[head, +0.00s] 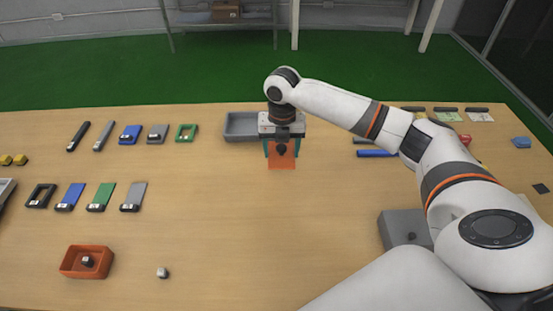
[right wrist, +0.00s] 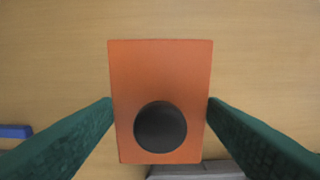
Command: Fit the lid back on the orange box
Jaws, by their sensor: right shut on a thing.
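The orange lid (head: 282,163) is a flat rectangular plate with a round black knob (right wrist: 160,126). My right gripper (head: 282,148) is shut on the lid near the back middle of the table. The orange box (head: 67,268) stands open at the front left of the table, well away from the lid. A small dark object with a white mark (head: 88,261) lies inside it. My left gripper is not in view.
A grey tray (head: 232,136) lies just left of the lid. Several coloured plates and frames, such as a green plate (head: 101,195), lie on the left. A small white-and-dark piece (head: 162,272) sits right of the orange box. The table's middle is clear.

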